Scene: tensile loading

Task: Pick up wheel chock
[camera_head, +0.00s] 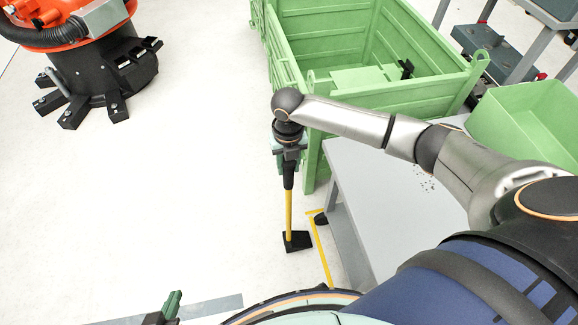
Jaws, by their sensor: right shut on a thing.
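The wheel chock (297,241) is a black block with a long yellow handle and a black grip at its top. It is left of the grey table, near a yellow floor line. My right gripper (288,156) is shut on the top of the handle, which hangs nearly upright below it. I cannot tell whether the block touches the floor. My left gripper (166,309) shows only in part at the bottom edge, away from the chock; its opening cannot be made out.
A large green crate (330,105) stands behind the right gripper. The grey table (385,190) is close on the right, with a green bin (530,120) beyond it. An orange robot (75,35) on a black base stands upper left. White floor (170,190) on the left is clear.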

